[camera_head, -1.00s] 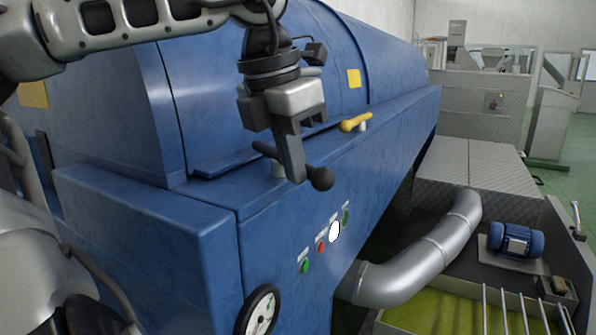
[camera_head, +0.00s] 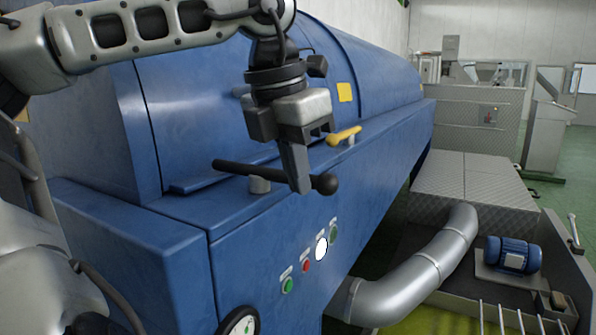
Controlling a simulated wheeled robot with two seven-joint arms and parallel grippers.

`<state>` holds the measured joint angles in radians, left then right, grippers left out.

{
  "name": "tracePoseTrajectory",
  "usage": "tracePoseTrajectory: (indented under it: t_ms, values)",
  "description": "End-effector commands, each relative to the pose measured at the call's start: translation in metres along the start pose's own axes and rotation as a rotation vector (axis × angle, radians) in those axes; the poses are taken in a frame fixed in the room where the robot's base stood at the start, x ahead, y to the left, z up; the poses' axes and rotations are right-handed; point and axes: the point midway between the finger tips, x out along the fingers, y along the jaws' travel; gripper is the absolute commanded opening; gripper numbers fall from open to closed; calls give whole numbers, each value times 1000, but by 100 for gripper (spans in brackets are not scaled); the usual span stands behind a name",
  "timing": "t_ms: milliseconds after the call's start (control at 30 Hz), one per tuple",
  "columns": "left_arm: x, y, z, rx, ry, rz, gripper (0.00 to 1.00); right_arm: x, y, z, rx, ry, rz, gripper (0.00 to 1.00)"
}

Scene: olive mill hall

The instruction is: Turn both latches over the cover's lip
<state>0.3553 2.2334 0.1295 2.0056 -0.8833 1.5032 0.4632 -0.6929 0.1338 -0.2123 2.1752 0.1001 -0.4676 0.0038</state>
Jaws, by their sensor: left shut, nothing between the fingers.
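The near latch (camera_head: 235,169) is a black bar with a ball knob, on a short grey post on the blue housing's ledge. Its knob end points right; its other end appears above the lip (camera_head: 195,184) of the blue cover (camera_head: 215,125). The far latch (camera_head: 343,135) is yellow, on its own post farther along the ledge; whether it overlaps the lip is unclear. My left gripper (camera_head: 298,188) is shut and empty, pointing down. Its fingers cross in front of the black bar beside the knob; contact cannot be told. My right gripper is out of view.
Buttons (camera_head: 305,266) and a gauge (camera_head: 238,322) sit on the housing's front face below the ledge. A silver pipe (camera_head: 425,278) and a blue motor (camera_head: 512,254) stand at lower right. The ledge between the latches looks clear.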

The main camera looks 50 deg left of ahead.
Motion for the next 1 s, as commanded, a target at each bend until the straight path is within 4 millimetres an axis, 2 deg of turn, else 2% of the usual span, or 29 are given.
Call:
tracePoseTrajectory:
  t_ms: [333,433,633,800,1000]
  values:
    - [-1,0,1,0,-3,0,0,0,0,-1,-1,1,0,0]
    - [-8,0,2,0,-5,0,0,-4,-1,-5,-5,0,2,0]
    - [-46,-3,6,1,-4,0,0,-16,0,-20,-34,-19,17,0]
    - [-77,-7,9,2,-4,0,0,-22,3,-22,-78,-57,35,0]
    - [-96,-9,9,2,-1,0,0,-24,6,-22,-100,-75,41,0]
